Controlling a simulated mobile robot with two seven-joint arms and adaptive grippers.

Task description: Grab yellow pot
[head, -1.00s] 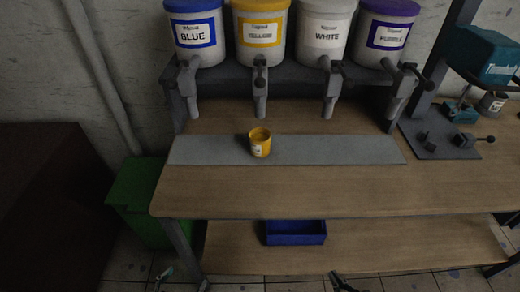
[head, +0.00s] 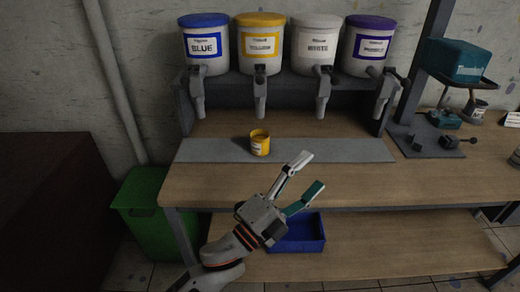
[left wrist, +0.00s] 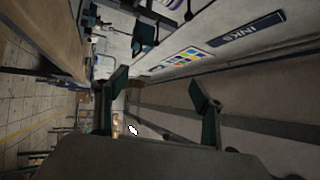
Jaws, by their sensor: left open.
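The small yellow pot (head: 260,143) stands upright on the grey strip (head: 330,150) of the workbench, below the yellow dispenser. My left gripper (head: 309,176) is open and empty in front of the bench, to the right of the pot and nearer to me, apart from it. In the left wrist view my open left gripper (left wrist: 160,95) shows two spread fingers with nothing between them. The pot does not show in that view. My right gripper is not in view.
Blue (head: 204,45), yellow (head: 260,45), white (head: 316,45) and purple (head: 368,46) dispensers stand on a raised shelf behind the pot, their taps hanging down. A blue tray (head: 300,236) lies on the lower shelf. A green bin (head: 145,215) stands at left. A teal machine (head: 458,62) is at right.

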